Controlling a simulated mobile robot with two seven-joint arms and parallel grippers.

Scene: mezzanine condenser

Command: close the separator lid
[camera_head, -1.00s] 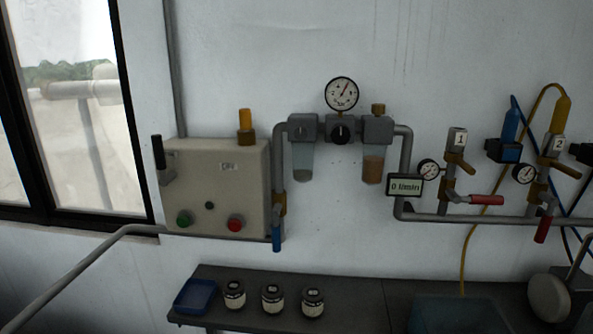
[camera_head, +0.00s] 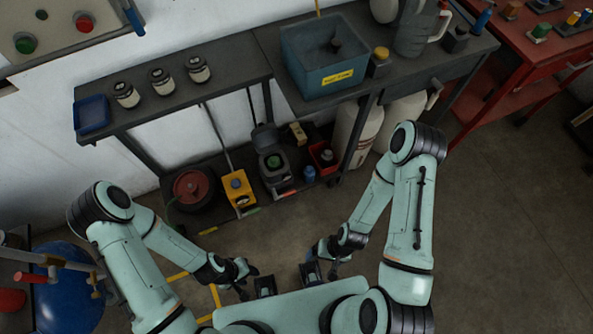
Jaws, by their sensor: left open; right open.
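A small dark grey box (camera_head: 274,172), which looks like the separator, stands on the lower shelf under the bench. Its lid (camera_head: 264,137) is raised at the back, and a green round part shows inside the open top. My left gripper (camera_head: 248,281) is open and empty, in front of and below the box in the picture. My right gripper (camera_head: 322,262) is open and empty, in front and to the right of it. Both grippers are apart from the box and lid.
A yellow box (camera_head: 238,188) stands left of the separator; a blue jar (camera_head: 309,173) and red bin (camera_head: 323,156) stand right. A dark round can (camera_head: 192,188) is further left. The bench top (camera_head: 230,58) overhangs the shelf. Open floor (camera_head: 490,230) lies right.

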